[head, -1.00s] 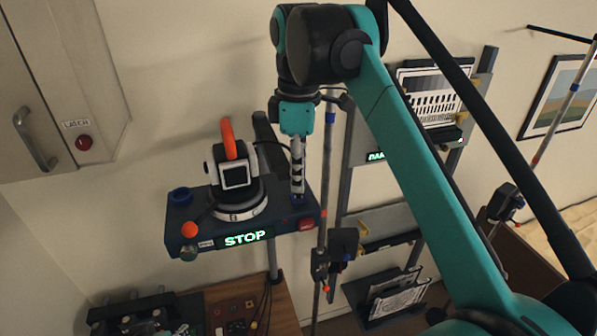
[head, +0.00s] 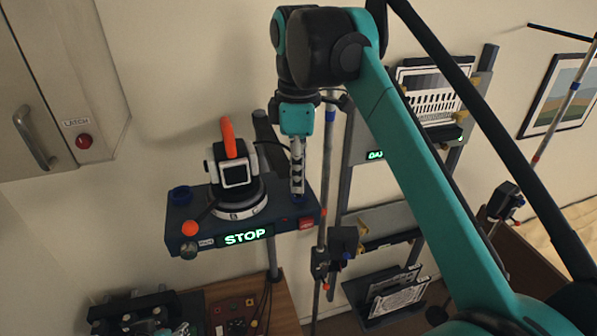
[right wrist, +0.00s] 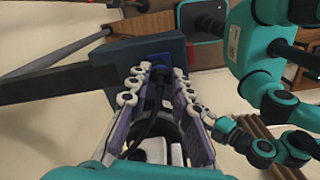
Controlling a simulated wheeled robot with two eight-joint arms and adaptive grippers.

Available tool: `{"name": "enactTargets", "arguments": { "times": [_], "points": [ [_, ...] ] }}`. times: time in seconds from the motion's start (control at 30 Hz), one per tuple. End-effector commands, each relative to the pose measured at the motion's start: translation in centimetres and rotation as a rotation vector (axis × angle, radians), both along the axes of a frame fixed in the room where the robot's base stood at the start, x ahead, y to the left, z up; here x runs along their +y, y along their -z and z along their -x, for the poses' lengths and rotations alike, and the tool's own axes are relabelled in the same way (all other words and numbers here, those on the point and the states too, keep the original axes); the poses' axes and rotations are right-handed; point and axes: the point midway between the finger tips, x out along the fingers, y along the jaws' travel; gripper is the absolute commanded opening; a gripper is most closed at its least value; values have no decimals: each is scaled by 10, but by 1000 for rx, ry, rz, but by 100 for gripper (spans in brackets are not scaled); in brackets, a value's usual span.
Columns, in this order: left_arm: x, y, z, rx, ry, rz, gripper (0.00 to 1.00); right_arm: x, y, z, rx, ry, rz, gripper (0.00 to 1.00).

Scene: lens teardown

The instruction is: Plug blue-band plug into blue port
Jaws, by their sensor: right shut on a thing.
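My right gripper (head: 297,188) points down at the right end of the dark blue platform (head: 205,215) with the STOP sign. In the right wrist view its pale fingers (right wrist: 160,88) are shut around a dark plug-like thing with a bluish part (right wrist: 156,92), apparently the blue-band plug, with a dark cable behind it.
A black-and-white device with an orange handle (head: 229,143) stands on the platform, left of the gripper. A vertical pole (head: 325,200) stands close on the right. A panel (head: 236,315) with cables lies below.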

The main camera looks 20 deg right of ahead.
Motion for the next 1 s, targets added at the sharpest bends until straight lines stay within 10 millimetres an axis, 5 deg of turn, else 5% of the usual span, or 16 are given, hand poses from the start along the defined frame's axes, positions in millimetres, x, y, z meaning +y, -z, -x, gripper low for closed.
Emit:
{"name": "enactTargets", "arguments": {
  "times": [0.33,0.37,0.43,0.77,1.0],
  "points": [
    [0,5,0,0,0,0,46,0,8,0,0,0,0,1],
    [0,5,0,0,0,0,46,0,7,0,0,0,0,26],
    [0,4,0,0,0,0,46,0,7,0,0,0,0,44],
    [0,4,0,0,0,0,46,0,5,0,0,0,0,45],
    [0,4,0,0,0,0,46,0,-24,-1,0,0,0,45]
  ]
}}
